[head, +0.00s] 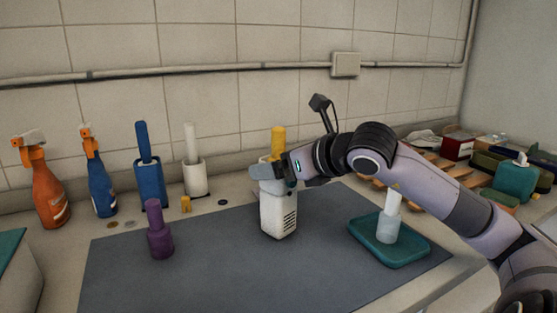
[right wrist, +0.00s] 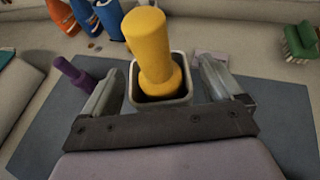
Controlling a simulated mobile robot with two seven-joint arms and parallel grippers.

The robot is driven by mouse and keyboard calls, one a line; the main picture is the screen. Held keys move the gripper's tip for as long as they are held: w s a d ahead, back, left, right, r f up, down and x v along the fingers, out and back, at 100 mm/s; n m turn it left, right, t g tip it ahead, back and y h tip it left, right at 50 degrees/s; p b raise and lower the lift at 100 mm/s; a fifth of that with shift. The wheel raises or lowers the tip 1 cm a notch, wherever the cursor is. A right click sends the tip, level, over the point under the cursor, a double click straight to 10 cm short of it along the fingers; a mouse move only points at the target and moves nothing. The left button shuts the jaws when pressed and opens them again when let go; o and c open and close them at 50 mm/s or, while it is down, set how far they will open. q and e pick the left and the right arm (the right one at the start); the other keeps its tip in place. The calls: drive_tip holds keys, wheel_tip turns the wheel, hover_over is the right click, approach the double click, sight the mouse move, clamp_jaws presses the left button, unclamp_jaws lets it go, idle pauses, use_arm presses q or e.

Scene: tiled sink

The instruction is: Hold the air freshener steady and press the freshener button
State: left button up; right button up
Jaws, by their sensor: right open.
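A white upright box with dark slots (head: 279,217), seemingly the air freshener, stands on the grey mat. A yellow stepped cylinder (head: 278,140) rises from its top. In the right wrist view the cylinder (right wrist: 155,55) stands in the box's square opening, whose rim (right wrist: 161,100) shows around it. My right gripper (head: 268,175) is at the upper part of the box. Its open fingers (right wrist: 161,85) are on either side of the box; the wrist view shows small gaps. A separate button cannot be made out. My left gripper is not in view.
A purple bottle (head: 159,240) stands left on the mat (head: 210,275). A white bottle (head: 389,222) stands on a teal tray (head: 372,250) at right. Spray bottles (head: 47,195) and brush holders (head: 150,185) line the wall. The mat's front is clear.

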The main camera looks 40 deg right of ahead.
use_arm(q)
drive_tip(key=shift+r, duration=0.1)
use_arm(e)
drive_tip(key=shift+w+f, duration=0.1)
drive_tip(key=shift+w, duration=0.15)
drive_tip(key=c, duration=1.3)
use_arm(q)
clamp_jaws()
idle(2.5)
